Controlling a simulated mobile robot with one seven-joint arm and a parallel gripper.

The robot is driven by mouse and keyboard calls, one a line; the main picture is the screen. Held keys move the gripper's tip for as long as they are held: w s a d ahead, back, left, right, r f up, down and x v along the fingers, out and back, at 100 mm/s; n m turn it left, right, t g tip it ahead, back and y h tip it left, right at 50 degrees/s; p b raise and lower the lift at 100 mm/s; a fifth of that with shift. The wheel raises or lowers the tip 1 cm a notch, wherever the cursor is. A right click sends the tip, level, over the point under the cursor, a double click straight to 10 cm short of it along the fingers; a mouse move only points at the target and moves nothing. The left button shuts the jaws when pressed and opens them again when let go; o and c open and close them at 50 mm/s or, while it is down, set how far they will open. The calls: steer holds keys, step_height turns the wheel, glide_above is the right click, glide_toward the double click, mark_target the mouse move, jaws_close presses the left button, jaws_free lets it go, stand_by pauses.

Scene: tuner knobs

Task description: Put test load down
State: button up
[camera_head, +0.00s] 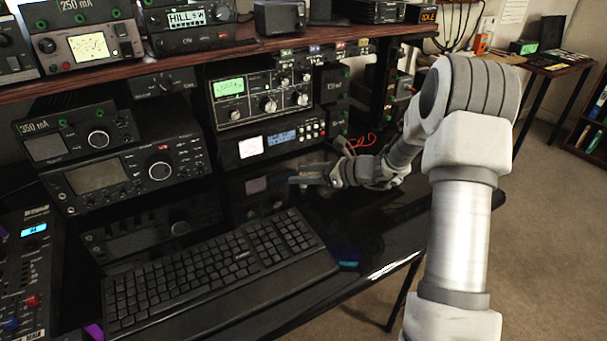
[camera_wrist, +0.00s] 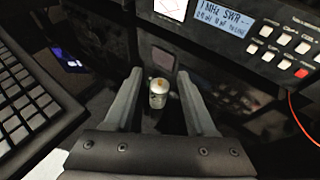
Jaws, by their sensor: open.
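I cannot make out the test load in the head view. Whether its base touches the dark desk is too dark to tell.
A black keyboard (camera_head: 215,273) lies left of my gripper on the glossy dark desk (camera_head: 345,286). A unit with a blue display (camera_wrist: 222,18) stands close behind the fingers. A red cable (camera_wrist: 298,115) hangs at the right. Radio units (camera_head: 130,172) are stacked at the left.

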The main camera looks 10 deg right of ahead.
steer(key=p+v, duration=0.3)
steer(key=v, duration=0.9)
steer(key=shift+r, duration=0.25)
steer(key=s+a+r+n+g+h+p, duration=0.1)
steer(key=s+a+r+n+g+h, duration=0.4)
steer(key=s+a+r+n, duration=0.7)
steer(key=s+d+r+n+t+h+b, duration=0.1)
steer(key=s+d+n+h, duration=0.15)
steer(key=s+n, duration=0.5)
steer(key=s+d+r+n+t+h, duration=0.1)
steer(key=s+n+h, duration=0.2)
steer(key=s+n, duration=0.45)
step_height(320, 180, up, 19)
steer(key=s+m+p, duration=0.1)
steer(key=s+p, duration=0.1)
steer(key=p, duration=1.6)
steer(key=shift+a+f, duration=0.1)
